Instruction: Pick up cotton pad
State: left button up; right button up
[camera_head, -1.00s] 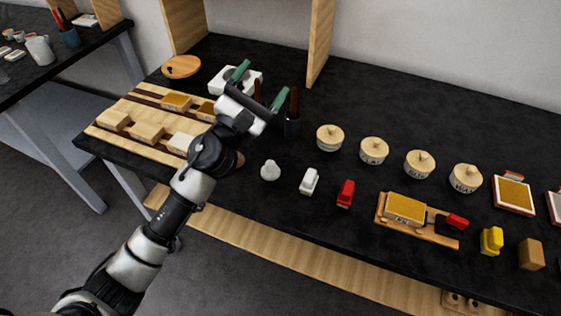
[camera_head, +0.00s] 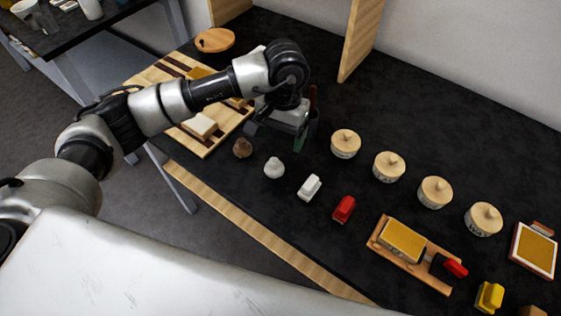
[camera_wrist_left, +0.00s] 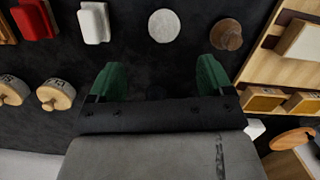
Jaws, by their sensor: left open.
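The cotton pad appears to be the small white, rounded piece (camera_head: 274,167) on the black bench, between a brown knob-like piece and a white block. In the left wrist view it is a pale round disc (camera_wrist_left: 164,25) at the top middle. My left gripper (camera_head: 281,132) is above the bench, behind the pad in the head view and apart from it. In the left wrist view its green fingers (camera_wrist_left: 160,77) are spread wide with nothing between them, and the pad lies beyond the tips. My right gripper is not in view.
The brown piece (camera_head: 243,148), white block (camera_head: 310,187) and red block (camera_head: 344,208) line up beside the pad. Several lidded jars, including this one (camera_head: 346,143), stand behind. A wooden rack (camera_head: 160,72) is at left. Bare bench surrounds the pad.

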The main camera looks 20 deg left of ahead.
aim_at(275, 159)
pick_arm(q)
jog(key=f, duration=0.4)
jog(key=shift+s+a+f+p, duration=0.1)
jog(key=shift+s+f+p, duration=0.1)
jog(key=shift+s+p, duration=0.2)
jog(key=f, duration=0.1)
jog(key=f+p, duration=0.1)
jog(key=f, duration=0.1)
jog(key=a+f+p, duration=0.1)
jog(key=shift+s+f, duration=0.4)
jog(key=shift+d+f, duration=0.1)
jog(key=shift+f, duration=0.1)
jog(key=c, duration=1)
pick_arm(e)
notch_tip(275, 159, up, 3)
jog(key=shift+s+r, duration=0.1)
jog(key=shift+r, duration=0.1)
